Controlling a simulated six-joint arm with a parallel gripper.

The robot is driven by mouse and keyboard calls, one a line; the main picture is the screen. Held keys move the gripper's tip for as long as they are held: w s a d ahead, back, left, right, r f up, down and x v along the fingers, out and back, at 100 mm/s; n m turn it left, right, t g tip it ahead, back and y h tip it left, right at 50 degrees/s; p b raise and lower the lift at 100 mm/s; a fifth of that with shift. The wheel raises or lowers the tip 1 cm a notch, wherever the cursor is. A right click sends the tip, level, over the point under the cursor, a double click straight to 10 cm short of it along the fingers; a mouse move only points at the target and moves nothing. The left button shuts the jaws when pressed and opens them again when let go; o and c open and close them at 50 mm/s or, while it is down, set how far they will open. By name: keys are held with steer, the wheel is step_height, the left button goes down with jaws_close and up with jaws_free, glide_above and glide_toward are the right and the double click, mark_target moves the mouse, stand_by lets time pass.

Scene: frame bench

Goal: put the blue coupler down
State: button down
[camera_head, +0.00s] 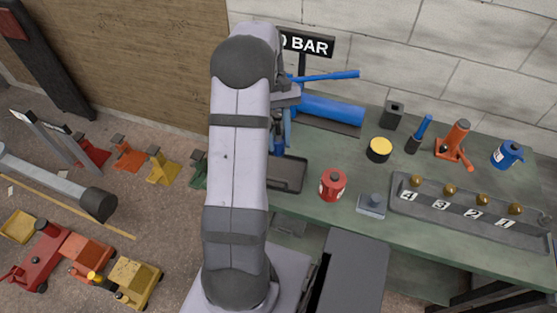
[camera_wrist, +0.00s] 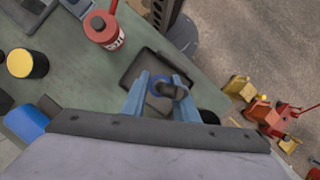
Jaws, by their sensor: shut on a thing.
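My gripper (camera_wrist: 161,88) is shut on the blue coupler (camera_wrist: 154,84), a small ring-like piece with a dark part at its right side. In the wrist view it shows between the two light-blue fingers, over a dark shallow tray (camera_wrist: 134,77). In the head view the gripper (camera_head: 279,148) is largely hidden behind my arm, and I cannot clearly make out the coupler there. The tray (camera_head: 298,178) shows beside my arm on the green bench. I cannot tell the height of the coupler above the tray.
On the bench (camera_head: 335,242) stand a red can (camera_head: 333,185), a yellow-topped tin (camera_head: 379,150), a grey block (camera_head: 372,205) and a numbered rack (camera_head: 470,217). A blue cylinder (camera_head: 333,109) lies behind. An orange jack (camera_head: 456,142) and blue can (camera_head: 507,155) are at the right.

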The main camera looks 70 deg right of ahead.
steer(key=shift+n+g+h, duration=0.3)
steer(key=shift+n, duration=0.8)
steer(key=p, duration=0.3)
glide_above(278, 173)
steer(key=shift+s+f, duration=0.1)
steer(key=shift+f, duration=4.9)
steer(key=c, duration=1.4)
jaws_free()
steer(key=b+v, duration=0.3)
steer(key=v, duration=0.9)
steer(key=shift+b, duration=0.4)
